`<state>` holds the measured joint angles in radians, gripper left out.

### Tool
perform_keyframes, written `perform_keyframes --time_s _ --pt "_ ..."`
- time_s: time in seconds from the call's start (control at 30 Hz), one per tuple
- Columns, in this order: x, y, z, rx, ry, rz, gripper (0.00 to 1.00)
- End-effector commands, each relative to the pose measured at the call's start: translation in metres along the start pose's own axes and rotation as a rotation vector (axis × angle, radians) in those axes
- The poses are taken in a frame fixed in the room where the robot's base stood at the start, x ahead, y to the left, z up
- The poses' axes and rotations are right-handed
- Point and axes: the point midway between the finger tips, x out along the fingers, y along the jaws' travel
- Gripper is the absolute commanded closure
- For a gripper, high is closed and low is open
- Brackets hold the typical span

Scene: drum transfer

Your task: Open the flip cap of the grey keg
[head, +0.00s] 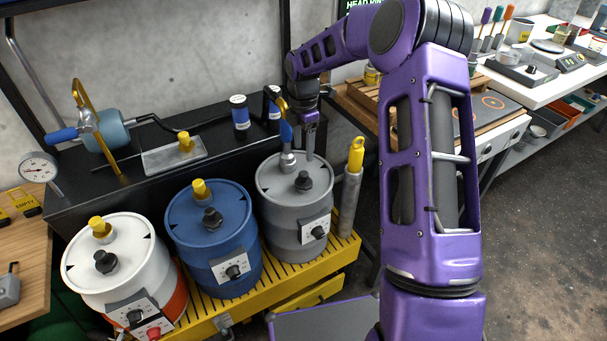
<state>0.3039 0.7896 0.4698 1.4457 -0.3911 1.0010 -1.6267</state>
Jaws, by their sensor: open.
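The grey keg (281,226) stands upright at the right end of the row of kegs. A dark knob (303,181) sits on its lid. Its flip cap cannot be clearly made out; a light grey fitting (288,161) shows at the back of the lid, below a blue handle (286,131). My gripper (310,152) points down over the back of the lid, just right of that fitting, and is open. Its fingers are seen nearly edge-on, and I cannot tell whether they touch anything.
A blue keg (213,251) and a white keg (97,274) stand to the left on the yellow slatted stand (345,257). A grey cylinder with a yellow top (355,160) stands close right of the grey keg. A black shelf behind carries a pump (108,131) and dark canisters (240,120).

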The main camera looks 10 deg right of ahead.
Motion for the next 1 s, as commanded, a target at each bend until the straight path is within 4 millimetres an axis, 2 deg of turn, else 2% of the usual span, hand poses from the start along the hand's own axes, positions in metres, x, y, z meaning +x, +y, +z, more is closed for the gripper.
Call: perform_keyframes --time_s 0.03,0.2,0.43,0.63,0.9,0.93,1.0 --pt "0.013 -0.001 -0.001 -0.001 0.002 -0.003 0.34" --pt "0.051 -0.001 0.000 0.000 0.001 -0.004 0.34" --pt "0.088 0.000 0.000 0.000 0.000 -0.001 0.34" --pt "0.102 0.000 0.000 0.000 -0.001 0.001 0.34" --pt "0.103 0.000 0.000 0.000 -0.001 0.001 0.34" --pt "0.103 0.000 0.000 0.000 -0.001 0.001 0.36" --pt "0.103 0.000 0.000 0.000 -0.001 0.001 0.49"
